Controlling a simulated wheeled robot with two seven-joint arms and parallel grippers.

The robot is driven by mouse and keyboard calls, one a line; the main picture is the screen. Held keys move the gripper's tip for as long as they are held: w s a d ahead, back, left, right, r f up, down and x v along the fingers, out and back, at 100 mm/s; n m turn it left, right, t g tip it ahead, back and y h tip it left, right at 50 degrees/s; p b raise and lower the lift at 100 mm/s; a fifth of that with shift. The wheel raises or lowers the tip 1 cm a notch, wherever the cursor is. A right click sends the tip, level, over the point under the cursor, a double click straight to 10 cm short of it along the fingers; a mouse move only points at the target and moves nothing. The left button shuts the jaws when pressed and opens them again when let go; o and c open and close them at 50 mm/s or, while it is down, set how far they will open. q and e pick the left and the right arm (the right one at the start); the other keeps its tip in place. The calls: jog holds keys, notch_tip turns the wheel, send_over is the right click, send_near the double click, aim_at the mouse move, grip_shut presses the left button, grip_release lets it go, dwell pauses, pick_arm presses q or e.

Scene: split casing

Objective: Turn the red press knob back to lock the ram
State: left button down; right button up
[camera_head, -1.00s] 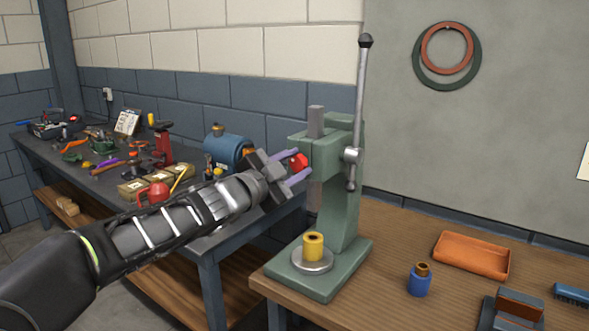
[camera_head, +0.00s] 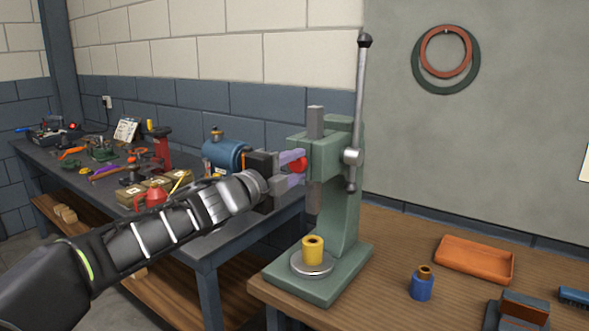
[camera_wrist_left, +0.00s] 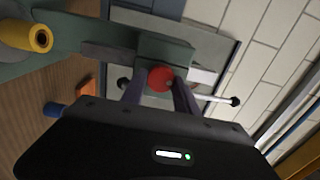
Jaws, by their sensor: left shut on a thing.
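The red press knob (camera_head: 298,165) sits on the left side of the green press head (camera_head: 326,160). My left gripper (camera_head: 295,167) reaches in from the left and is shut on the knob, with its purple fingers on either side of it. In the left wrist view the red knob (camera_wrist_left: 160,79) shows between the two fingers (camera_wrist_left: 160,92). The grey ram (camera_head: 315,197) hangs below the press head, above a yellow bushing (camera_head: 313,249) on a round metal plate (camera_head: 312,264). My right gripper is not in view.
The press lever (camera_head: 361,100) stands nearly upright on the press's right side. A blue bottle-shaped part (camera_head: 421,286) and an orange tray (camera_head: 474,259) lie on the wooden bench to the right. A cluttered dark bench (camera_head: 235,236) stands behind my left arm.

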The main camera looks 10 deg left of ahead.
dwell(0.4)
pick_arm(q)
jog(key=c, duration=0.9)
grip_release()
jog(key=shift+c, duration=0.2)
jog(key=v, duration=0.8)
